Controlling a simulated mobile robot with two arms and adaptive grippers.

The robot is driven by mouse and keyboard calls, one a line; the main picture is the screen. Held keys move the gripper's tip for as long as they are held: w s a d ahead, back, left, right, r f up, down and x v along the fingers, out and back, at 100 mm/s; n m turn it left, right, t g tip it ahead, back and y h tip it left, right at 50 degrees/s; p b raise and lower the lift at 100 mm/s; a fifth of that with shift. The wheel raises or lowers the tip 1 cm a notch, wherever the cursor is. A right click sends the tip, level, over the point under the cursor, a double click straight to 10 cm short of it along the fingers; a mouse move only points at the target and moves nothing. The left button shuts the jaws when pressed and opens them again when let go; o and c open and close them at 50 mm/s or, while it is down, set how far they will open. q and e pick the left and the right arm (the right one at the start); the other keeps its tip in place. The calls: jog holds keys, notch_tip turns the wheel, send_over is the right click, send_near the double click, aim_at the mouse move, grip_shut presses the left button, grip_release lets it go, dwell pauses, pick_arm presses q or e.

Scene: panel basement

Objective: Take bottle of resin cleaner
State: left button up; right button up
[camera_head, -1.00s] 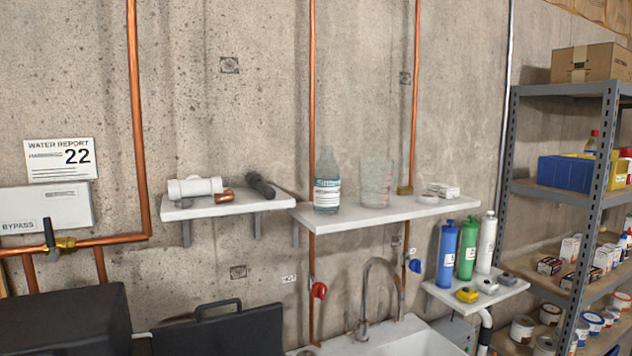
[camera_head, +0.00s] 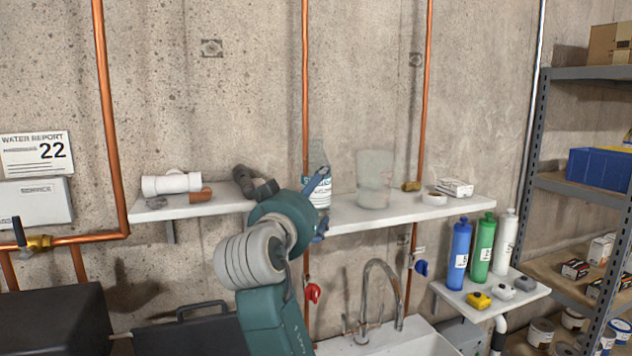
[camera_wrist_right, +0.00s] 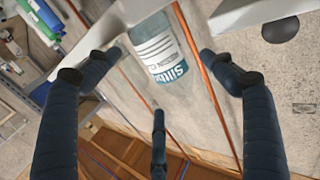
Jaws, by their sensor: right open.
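A clear bottle (camera_head: 318,188) with a white and teal label stands on the white wall shelf (camera_head: 345,222). In the head view my right gripper (camera_head: 321,206) is in front of it and hides much of its lower part. The right wrist view shows the bottle (camera_wrist_right: 165,57) upside down, its label partly readable, between and beyond the spread fingers of my right gripper (camera_wrist_right: 160,62). The fingers are open and nothing is held. I cannot tell whether any finger touches the bottle. My left gripper is not in view.
A clear jug-like vessel (camera_head: 374,180) stands to the right of the bottle, and dark pipe fittings (camera_head: 254,183) lie to its left. Copper pipes (camera_head: 305,80) run up the wall behind. A tap (camera_head: 383,285) rises below the shelf. Blue, green and white cartridges (camera_head: 484,245) stand lower right.

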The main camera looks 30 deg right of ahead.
aim_at(323, 184)
jog(key=x, duration=0.1)
jog(key=p+x, duration=0.2)
jog(key=x, duration=0.1)
jog(key=shift+s+d+r, duration=0.15)
jog(key=shift+d+r, duration=0.1)
jog(key=shift+r, duration=0.1)
jog(key=p+x, duration=0.2)
jog(key=x, duration=0.2)
jog(key=shift+d+f, duration=0.15)
jog(key=shift+d, duration=0.1)
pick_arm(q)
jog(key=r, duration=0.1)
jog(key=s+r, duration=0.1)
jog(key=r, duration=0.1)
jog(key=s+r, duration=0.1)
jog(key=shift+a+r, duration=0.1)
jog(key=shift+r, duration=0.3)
pick_arm(e)
jog(key=shift+f, duration=0.1)
jog(key=shift+c, duration=0.3)
jog(key=c, duration=0.8)
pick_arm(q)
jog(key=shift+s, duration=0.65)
pick_arm(e)
jog(key=c, duration=0.3)
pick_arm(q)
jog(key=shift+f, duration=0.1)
pick_arm(e)
jog(key=shift+r, duration=0.25)
